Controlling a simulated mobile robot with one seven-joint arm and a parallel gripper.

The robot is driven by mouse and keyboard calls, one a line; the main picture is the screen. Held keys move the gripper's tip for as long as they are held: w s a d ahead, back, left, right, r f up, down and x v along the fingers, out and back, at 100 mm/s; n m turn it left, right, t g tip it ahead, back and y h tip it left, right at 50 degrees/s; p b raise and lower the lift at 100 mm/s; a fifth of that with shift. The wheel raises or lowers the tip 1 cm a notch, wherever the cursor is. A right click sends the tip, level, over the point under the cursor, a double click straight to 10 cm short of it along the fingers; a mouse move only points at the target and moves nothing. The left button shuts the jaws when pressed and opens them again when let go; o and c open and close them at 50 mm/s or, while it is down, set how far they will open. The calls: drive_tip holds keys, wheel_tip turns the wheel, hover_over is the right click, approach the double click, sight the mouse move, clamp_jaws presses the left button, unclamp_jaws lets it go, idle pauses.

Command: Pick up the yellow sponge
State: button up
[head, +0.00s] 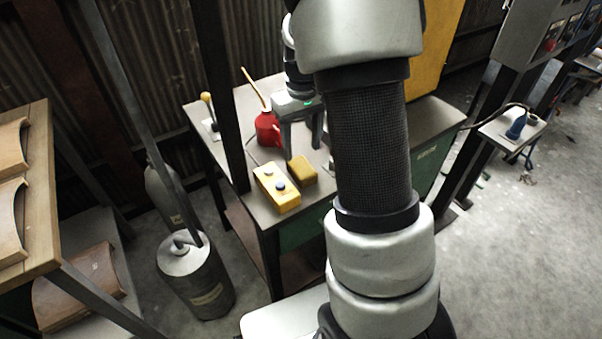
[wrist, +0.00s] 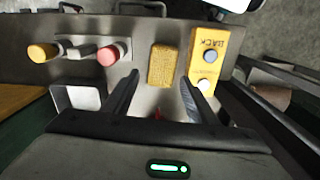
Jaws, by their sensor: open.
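The yellow sponge (head: 302,168) is a small block lying on the grey table top, beside a yellow button box (head: 277,187). In the wrist view the sponge (wrist: 163,65) lies ahead of the fingertips and roughly between their lines, with the button box (wrist: 208,60) to its right. My gripper (head: 303,152) is open and empty, pointing down over the table near the sponge. In the wrist view its two fingers (wrist: 160,78) stand apart with nothing held between them. Whether the fingertips are level with the sponge I cannot tell.
A red oil can (head: 267,129) with a long spout stands behind the sponge. A dark post (head: 223,90) rises at the table's left side. In the wrist view, an orange knob (wrist: 42,53) and a red knob (wrist: 108,54) sit left of the sponge.

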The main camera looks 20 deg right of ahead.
sight(302, 166)
drive_tip(key=f, duration=0.2)
drive_tip(key=f+b, duration=0.1)
drive_tip(key=f, duration=0.4)
drive_tip(key=shift+s+a+f+b, duration=0.15)
drive_tip(key=shift+s+f+b, duration=0.15)
drive_tip(key=shift+b, duration=0.1)
drive_tip(key=shift+r, duration=0.1)
drive_tip(key=c, duration=0.8)
wheel_tip(302, 166, up, 10)
drive_tip(key=shift+p, duration=1.25)
